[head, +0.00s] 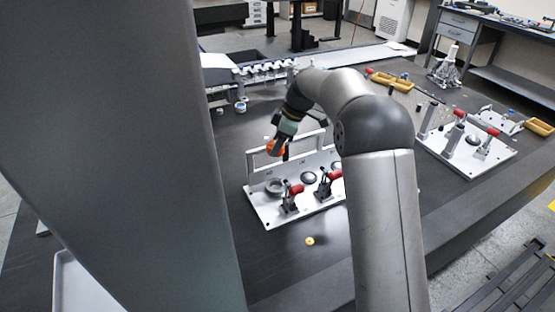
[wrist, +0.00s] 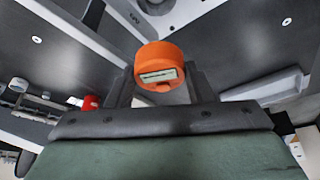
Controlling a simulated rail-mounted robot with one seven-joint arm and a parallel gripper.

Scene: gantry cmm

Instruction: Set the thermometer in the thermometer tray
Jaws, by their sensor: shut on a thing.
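An orange round thermometer with a small grey display (wrist: 160,65) sits between the fingers of my gripper (wrist: 160,88) in the wrist view. In the head view its orange body (head: 275,147) shows at my gripper (head: 281,150), partly covered by the fingers. My gripper is shut on it and holds it above the far left part of the white fixture plate. A pale tray with a raised rim (head: 62,285) is at the lower left of the head view, partly hidden; I cannot tell if it is the thermometer tray.
The white fixture plate (head: 262,209) carries an upright frame and red-handled clamps (head: 295,190). A small yellow part (head: 310,241) lies in front of it on the dark table. A second clamp fixture (head: 470,150) and yellow trays (head: 540,127) stand at the right.

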